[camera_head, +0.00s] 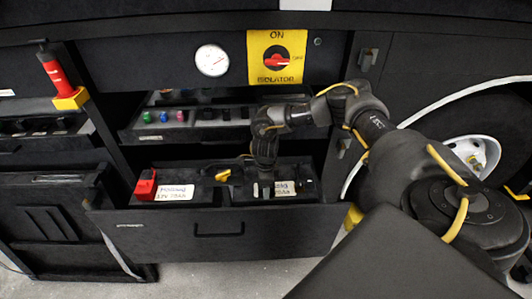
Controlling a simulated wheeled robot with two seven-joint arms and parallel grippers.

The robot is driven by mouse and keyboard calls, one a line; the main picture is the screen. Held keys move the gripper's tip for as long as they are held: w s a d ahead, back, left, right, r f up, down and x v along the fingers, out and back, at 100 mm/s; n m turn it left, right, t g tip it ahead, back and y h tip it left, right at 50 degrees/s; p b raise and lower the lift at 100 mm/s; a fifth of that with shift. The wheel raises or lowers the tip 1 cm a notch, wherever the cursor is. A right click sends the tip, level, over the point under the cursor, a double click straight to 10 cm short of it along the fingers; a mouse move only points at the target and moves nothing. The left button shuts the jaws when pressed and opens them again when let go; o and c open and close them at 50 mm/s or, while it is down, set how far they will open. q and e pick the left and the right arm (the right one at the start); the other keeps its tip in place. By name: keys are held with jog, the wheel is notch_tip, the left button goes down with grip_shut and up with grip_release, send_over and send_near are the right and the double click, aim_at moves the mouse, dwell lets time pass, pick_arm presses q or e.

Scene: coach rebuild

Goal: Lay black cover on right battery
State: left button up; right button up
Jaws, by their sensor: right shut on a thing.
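The right battery (283,189) sits in the open drawer, and its white label is partly hidden by my right gripper. My right gripper (264,187) reaches down over it, shut on a small dark thing that I take for the black cover. The cover is hard to make out against the dark gripper and drawer, and I cannot tell whether it touches the battery. The left battery (178,192) is beside it, with a white label and a red cover (145,185) at its left end. My left gripper is not in view.
The drawer front (220,228) has a handle. Above is a shelf with small coloured parts (163,116), a yellow isolator panel (277,57) and a round gauge (212,60). A red-and-yellow tool (55,75) stands at left, a white wheel (474,152) at right.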

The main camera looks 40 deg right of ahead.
jog(key=shift+f, duration=0.15)
jog(key=o, duration=1)
jog(key=shift+r, duration=0.35)
notch_tip(320, 180, up, 12)
jog(key=shift+f+b, duration=0.15)
jog(key=shift+b, duration=1)
